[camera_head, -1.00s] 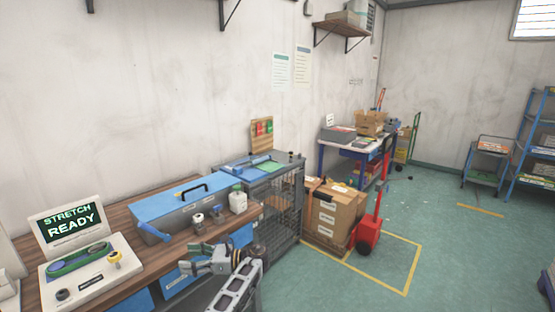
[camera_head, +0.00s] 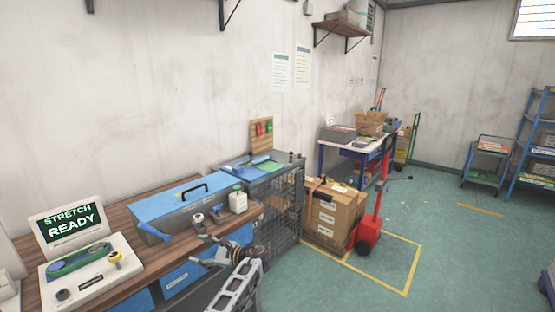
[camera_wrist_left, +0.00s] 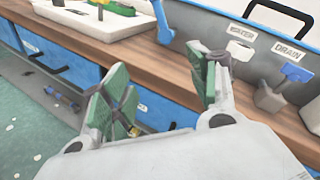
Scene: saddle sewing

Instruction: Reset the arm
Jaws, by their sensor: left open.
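My left gripper (camera_head: 207,256) is in front of the wooden workbench's front edge in the head view, near the blue drawers. In the left wrist view its two green-padded fingers (camera_wrist_left: 165,97) stand wide apart with nothing between them. The workbench (camera_head: 140,239) carries the stretch device (camera_head: 92,272), whose screen (camera_head: 68,228) reads "STRETCH READY". A green band lies on the device's base. My right gripper does not show in either view.
The floor beyond is mostly clear.

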